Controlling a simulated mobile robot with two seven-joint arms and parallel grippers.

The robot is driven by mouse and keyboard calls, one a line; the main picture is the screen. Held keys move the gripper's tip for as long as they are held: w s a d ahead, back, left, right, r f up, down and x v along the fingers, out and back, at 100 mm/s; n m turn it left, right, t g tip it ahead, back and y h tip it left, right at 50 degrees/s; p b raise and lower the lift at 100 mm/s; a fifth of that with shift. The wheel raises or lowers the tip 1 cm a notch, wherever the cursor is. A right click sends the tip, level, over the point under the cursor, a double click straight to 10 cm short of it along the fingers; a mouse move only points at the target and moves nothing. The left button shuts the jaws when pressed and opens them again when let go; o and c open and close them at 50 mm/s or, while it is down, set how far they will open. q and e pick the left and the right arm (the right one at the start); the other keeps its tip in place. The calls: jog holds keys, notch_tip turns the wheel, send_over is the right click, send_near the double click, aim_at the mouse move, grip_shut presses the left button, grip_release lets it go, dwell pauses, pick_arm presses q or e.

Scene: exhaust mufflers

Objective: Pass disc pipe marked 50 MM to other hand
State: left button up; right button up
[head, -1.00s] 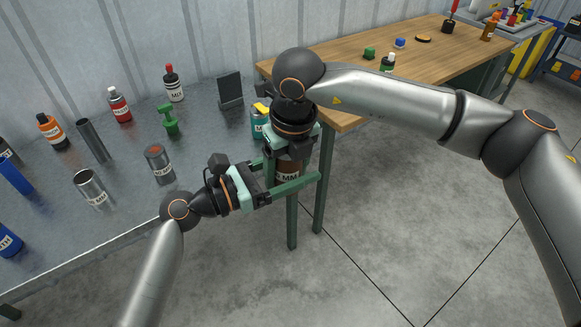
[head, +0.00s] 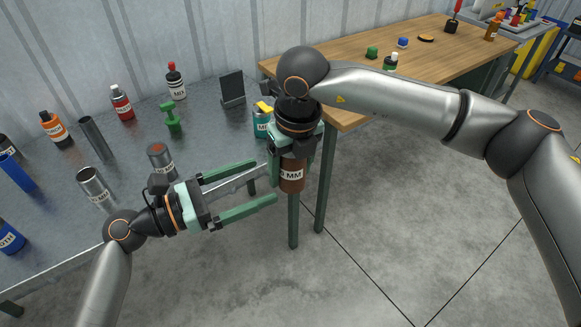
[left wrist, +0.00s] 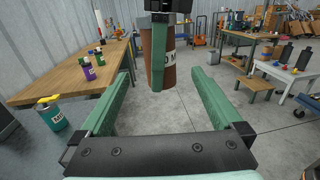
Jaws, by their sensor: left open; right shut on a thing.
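A brown pipe (head: 292,178) with a white label, of which "MM" is readable, hangs upright below my right gripper (head: 292,152). That gripper points down and is shut on the pipe's upper part. My left gripper (head: 248,190) is open and empty, to the left of the pipe, with its fingers pointing toward it but apart from it. In the left wrist view the pipe (left wrist: 170,70) stands ahead, beyond the spread left fingers (left wrist: 160,85). A green finger of the right gripper covers part of the pipe and its label there.
A grey metal table (head: 130,190) on the left holds several bottles, cans and metal pipes. A teal can (head: 263,122) with a yellow top stands near its right edge. A wooden table (head: 420,50) stands behind.

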pick_arm(q)
jog(key=s+a+f+m+t+y, duration=0.15)
jog(key=a+f+m+y, duration=0.25)
jog(key=f, duration=0.6)
jog(key=s+a+f+m+t+y, duration=0.1)
jog(key=s+a+f+m+y, duration=0.25)
jog(key=f, duration=0.65)
jog(key=s+a+f+m+y, duration=0.3)
jog(key=s+f+m, duration=0.2)
jog(key=m, duration=0.3)
jog(key=s+a+f+m+y, duration=0.3)
jog(key=s+f+m, duration=0.3)
jog(key=m, duration=0.3)
jog(key=shift+f+y, duration=0.3)
jog(key=shift+y, duration=0.05)
